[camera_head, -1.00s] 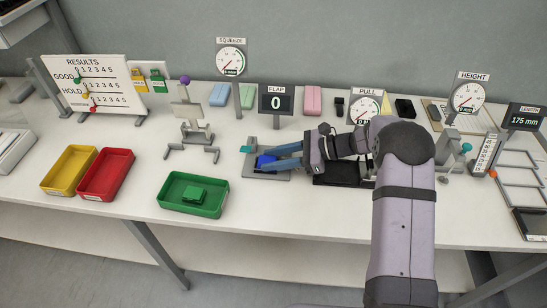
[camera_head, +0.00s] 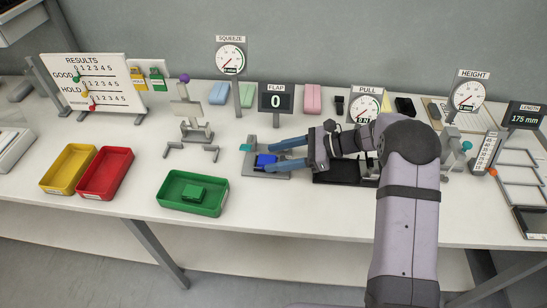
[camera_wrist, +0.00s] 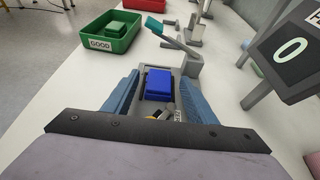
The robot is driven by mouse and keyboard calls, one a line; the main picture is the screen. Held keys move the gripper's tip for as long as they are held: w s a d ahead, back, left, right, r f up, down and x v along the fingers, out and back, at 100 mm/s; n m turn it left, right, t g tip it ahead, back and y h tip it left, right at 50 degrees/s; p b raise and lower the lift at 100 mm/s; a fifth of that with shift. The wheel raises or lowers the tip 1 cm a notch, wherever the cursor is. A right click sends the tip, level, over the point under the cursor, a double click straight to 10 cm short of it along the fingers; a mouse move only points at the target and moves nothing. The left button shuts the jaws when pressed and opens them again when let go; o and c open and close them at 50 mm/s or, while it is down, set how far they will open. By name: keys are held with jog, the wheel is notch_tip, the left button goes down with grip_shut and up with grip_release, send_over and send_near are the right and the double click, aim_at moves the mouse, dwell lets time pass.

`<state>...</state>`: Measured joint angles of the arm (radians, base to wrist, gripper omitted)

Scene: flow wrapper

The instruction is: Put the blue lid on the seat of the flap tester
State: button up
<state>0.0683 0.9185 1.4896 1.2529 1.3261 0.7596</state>
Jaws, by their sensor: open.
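The blue lid (camera_head: 265,160) lies on the grey base of the flap tester (camera_head: 270,176), in front of the FLAP display (camera_head: 276,101), which reads 0. In the wrist view the lid (camera_wrist: 158,84) sits flat, apparently on the grey seat block, whose outline is partly hidden beneath it. The tester's teal-tipped arm (camera_wrist: 172,34) stands raised beyond the lid. My gripper (camera_head: 278,155) is open, just right of the lid. In the wrist view its blue fingers (camera_wrist: 158,88) stand on either side of the lid's near part, with visible gaps.
A green tray (camera_head: 165,206) marked GOOD holds a green block (camera_head: 194,194). Red (camera_head: 93,190) and yellow (camera_head: 55,184) trays stand further left. The squeeze stand (camera_head: 195,130) is behind left; the pull gauge (camera_head: 366,105) stands behind my arm. Bare table lies between green tray and tester.

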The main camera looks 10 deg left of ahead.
jog(key=b+v, duration=0.2)
jog(key=v, duration=0.8)
jog(key=shift+d+r, duration=0.1)
jog(key=shift+d, duration=0.25)
